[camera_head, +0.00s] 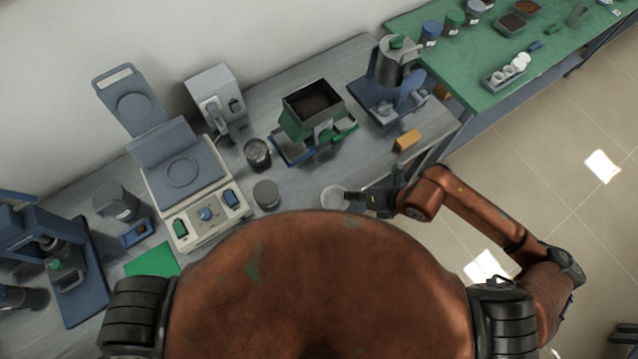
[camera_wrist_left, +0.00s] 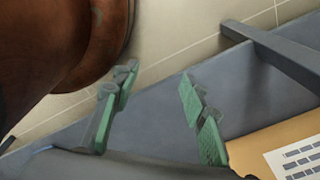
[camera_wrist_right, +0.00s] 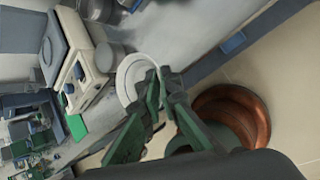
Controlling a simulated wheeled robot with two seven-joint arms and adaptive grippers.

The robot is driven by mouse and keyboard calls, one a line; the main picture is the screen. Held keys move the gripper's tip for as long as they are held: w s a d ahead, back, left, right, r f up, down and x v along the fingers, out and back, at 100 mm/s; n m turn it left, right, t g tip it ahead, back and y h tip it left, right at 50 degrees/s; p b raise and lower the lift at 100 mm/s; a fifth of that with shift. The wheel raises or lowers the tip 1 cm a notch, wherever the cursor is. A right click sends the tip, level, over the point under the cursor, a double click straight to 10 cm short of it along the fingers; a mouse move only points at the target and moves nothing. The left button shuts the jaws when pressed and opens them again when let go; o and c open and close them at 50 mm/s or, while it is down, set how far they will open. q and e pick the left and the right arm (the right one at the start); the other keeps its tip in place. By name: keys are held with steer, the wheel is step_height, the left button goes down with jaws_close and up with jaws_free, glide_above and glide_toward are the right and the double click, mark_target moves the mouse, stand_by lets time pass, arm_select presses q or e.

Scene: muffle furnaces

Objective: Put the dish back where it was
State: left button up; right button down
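A pale, shallow round dish (camera_head: 331,198) is at the front edge of the grey bench in the head view. It also shows in the right wrist view (camera_wrist_right: 128,76). My right gripper (camera_head: 352,196) reaches it from the right. In the right wrist view its fingertips (camera_wrist_right: 160,74) are close together with the dish's rim between them. I cannot tell whether the dish rests on the bench or is slightly raised. My left gripper (camera_wrist_left: 160,78) is open and empty in the left wrist view, and is hidden in the head view.
A balance (camera_head: 190,195) with a raised lid stands left, with a dark jar (camera_head: 257,154) and grey lidded tin (camera_head: 266,194) beside it. A green table (camera_head: 470,75) adjoins right.

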steer(key=shift+s+a+f+n+g, duration=0.1)
steer(key=shift+s+a+n+g, duration=0.4)
steer(key=shift+s+a, duration=0.45)
steer(key=w+a+f, duration=0.1)
steer(key=w+f, duration=0.2)
steer(key=w, duration=0.1)
steer(key=w+a+f, duration=0.1)
steer(key=w+f, duration=0.2)
steer(key=w, duration=0.1)
steer(key=w+a+f+p, duration=0.1)
steer(key=w+f, duration=0.2)
steer(key=w, duration=0.1)
steer(key=shift+a, duration=0.3)
steer(key=shift+w+a+f, duration=0.15)
steer(key=shift+w+f, duration=0.3)
steer(key=shift+f, duration=1.6)
steer(key=c, duration=2.6)
jaws_free()
steer(key=shift+c, duration=0.2)
steer(key=o, duration=0.5)
steer(key=v, duration=1.2)
steer(key=shift+s+d+f, duration=0.15)
steer(key=shift+d, duration=0.05)
